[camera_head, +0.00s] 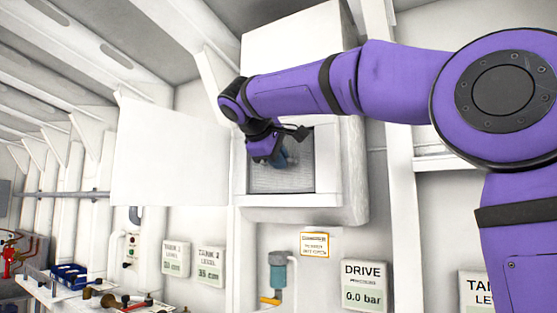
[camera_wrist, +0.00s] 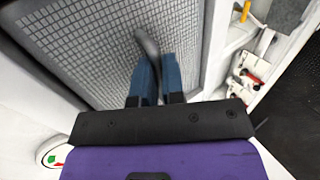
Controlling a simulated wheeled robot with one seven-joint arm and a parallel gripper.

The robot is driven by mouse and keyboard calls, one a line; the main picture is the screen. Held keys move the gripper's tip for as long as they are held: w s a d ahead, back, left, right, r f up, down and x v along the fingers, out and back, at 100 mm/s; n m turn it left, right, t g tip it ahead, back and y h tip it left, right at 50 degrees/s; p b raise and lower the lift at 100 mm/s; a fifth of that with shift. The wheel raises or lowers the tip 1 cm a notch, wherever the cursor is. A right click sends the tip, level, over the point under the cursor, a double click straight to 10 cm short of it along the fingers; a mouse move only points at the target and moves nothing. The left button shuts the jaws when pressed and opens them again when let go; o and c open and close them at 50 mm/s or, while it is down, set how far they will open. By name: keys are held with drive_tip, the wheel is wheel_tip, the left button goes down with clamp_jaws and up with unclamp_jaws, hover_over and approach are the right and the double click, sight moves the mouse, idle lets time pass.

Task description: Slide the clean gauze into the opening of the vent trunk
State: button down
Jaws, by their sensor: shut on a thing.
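The vent trunk (camera_head: 295,55) is a large white box on the wall, with a square opening in its front. The gauze (camera_head: 302,180) is a grey mesh panel that shows within the outline of that opening. In the wrist view the gauze (camera_wrist: 85,40) fills the upper left, with a dark curved handle (camera_wrist: 148,45) on its face. My gripper (camera_head: 283,158) is in front of the gauze. Its blue fingers in the wrist view (camera_wrist: 157,75) are shut on the handle. I cannot tell how deep the gauze sits. My gripper and wrist hide its upper left part.
A white door panel (camera_head: 170,152) stands open to the left of the opening. A shelf with a blue crate (camera_head: 70,275) and loose tools is at lower left.

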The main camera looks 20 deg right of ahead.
drive_tip(key=shift+w+d, duration=0.6)
drive_tip(key=shift+d, duration=0.25)
idle(0.9)
drive_tip(key=c, duration=1.1)
unclamp_jaws()
drive_tip(key=shift+c, duration=0.2)
drive_tip(key=s+a, duration=0.5)
drive_tip(key=a, duration=0.2)
drive_tip(key=shift+s+a, duration=0.15)
idle(0.6)
idle(0.5)
